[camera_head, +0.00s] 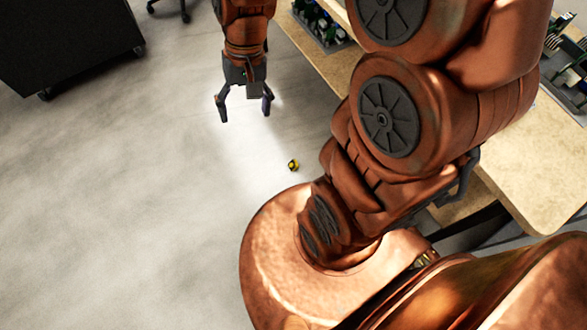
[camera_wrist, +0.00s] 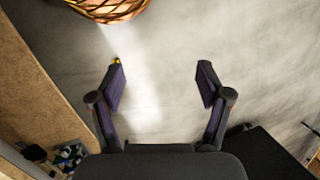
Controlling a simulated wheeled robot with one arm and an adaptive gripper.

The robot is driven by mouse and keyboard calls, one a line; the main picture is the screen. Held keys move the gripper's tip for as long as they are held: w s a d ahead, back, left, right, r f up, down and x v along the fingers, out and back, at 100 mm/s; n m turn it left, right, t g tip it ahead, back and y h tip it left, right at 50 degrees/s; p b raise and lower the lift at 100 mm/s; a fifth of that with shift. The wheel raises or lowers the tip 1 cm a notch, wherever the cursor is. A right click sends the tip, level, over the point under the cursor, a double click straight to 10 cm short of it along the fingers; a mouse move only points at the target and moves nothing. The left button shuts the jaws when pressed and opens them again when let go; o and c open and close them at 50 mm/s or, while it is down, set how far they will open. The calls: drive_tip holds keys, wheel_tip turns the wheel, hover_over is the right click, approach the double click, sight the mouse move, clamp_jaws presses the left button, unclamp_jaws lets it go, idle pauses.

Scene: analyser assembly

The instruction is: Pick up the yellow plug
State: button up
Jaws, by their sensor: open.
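The yellow plug (camera_head: 293,165), small with dark parts, lies on the grey floor near my base in the head view. My gripper (camera_head: 245,108) is open and empty, above the floor to the upper left of the plug in that view. In the wrist view a small yellow bit of the plug (camera_wrist: 117,61) shows just beyond the tip of the left finger, which hides part of it. The gripper (camera_wrist: 160,85) has bare floor between its fingers there. The plug is outside the gap and apart from the fingers in the head view.
A wooden table (camera_head: 325,62) runs along the right, bearing trays of green circuit boards (camera_head: 322,22). A dark wheeled cabinet (camera_head: 65,40) stands at the upper left. The floor (camera_head: 130,200) on the left is clear. My own base and arm fill the right side of the head view.

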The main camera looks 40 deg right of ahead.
drive_tip(key=w+d+f+m+t+y+b, duration=0.1)
drive_tip(key=w+d+f+m+b, duration=0.35)
drive_tip(key=f, duration=0.75)
drive_tip(key=w+d+f+m+y+b, duration=0.1)
drive_tip(key=w+d+f+m+b, duration=0.1)
drive_tip(key=w+f+b, duration=0.8)
drive_tip(key=w+d+f+m+t+y+b, duration=0.1)
drive_tip(key=w+d+f+m, duration=0.3)
drive_tip(key=f, duration=1.1)
drive_tip(key=m+t+h+b, duration=0.1)
drive_tip(key=m+b, duration=0.7)
drive_tip(key=b, duration=0.4)
hover_over(295, 163)
drive_tip(key=s+d, duration=0.1)
drive_tip(key=d, duration=0.1)
wheel_tip(295, 163, down, 39)
drive_tip(key=shift+f, duration=0.6)
drive_tip(key=shift+w+b+x, duration=0.2)
drive_tip(key=shift+b+x, duration=1.5)
drive_tip(key=shift+x, duration=1.6)
drive_tip(key=shift+d, duration=0.15)
